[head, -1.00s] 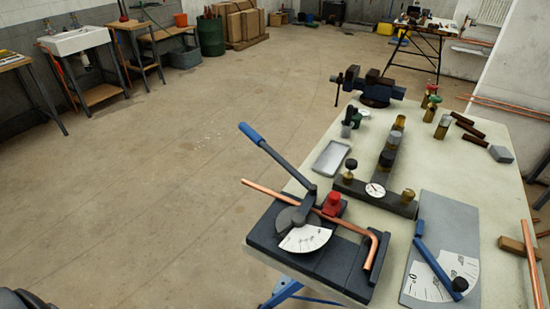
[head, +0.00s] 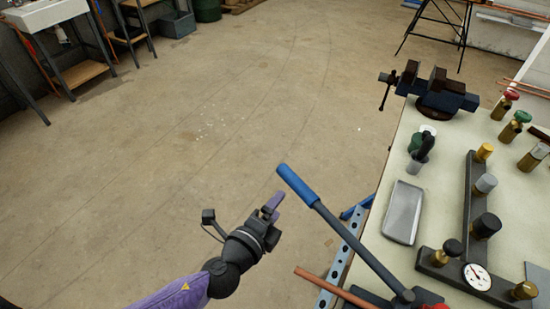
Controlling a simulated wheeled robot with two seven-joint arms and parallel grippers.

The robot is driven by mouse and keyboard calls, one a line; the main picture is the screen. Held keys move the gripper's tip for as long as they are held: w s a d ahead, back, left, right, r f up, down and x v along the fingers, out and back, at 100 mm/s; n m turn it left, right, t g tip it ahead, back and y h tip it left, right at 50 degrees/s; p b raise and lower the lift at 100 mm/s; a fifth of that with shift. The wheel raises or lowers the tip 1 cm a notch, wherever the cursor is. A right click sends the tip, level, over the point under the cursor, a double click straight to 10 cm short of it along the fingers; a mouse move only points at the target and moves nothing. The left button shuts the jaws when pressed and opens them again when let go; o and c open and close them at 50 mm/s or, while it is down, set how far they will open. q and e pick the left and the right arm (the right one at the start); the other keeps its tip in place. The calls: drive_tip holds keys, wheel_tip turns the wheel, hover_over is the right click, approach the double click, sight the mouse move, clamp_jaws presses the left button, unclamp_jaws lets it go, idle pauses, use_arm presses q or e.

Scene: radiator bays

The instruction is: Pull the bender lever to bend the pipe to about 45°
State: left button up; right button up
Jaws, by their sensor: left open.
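The bender lever (head: 345,240) is a dark bar with a blue grip (head: 297,185). It rises tilted up and to the left from the bender at the lower edge of the head view. The copper pipe (head: 335,288) shows only its left end; the rest, and the bender's angle scale, are out of frame. My left gripper (head: 271,207) is open and empty, just left of the blue grip and apart from it in the picture. My right gripper is not in view.
The workbench (head: 395,205) carries a grey tray (head: 404,212), a vise (head: 437,92) and a dark manifold with a gauge (head: 477,276). Several brass valves stand at the right. The floor left of the bench is clear.

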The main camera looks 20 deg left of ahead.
sight(294, 189)
use_arm(q)
drive_tip(key=x, duration=0.3)
drive_tip(key=b+x, duration=0.1)
drive_tip(key=x, duration=0.5)
drive_tip(key=shift+d, duration=0.3)
drive_tip(key=shift+c, duration=0.4)
clamp_jaws()
idle(0.5)
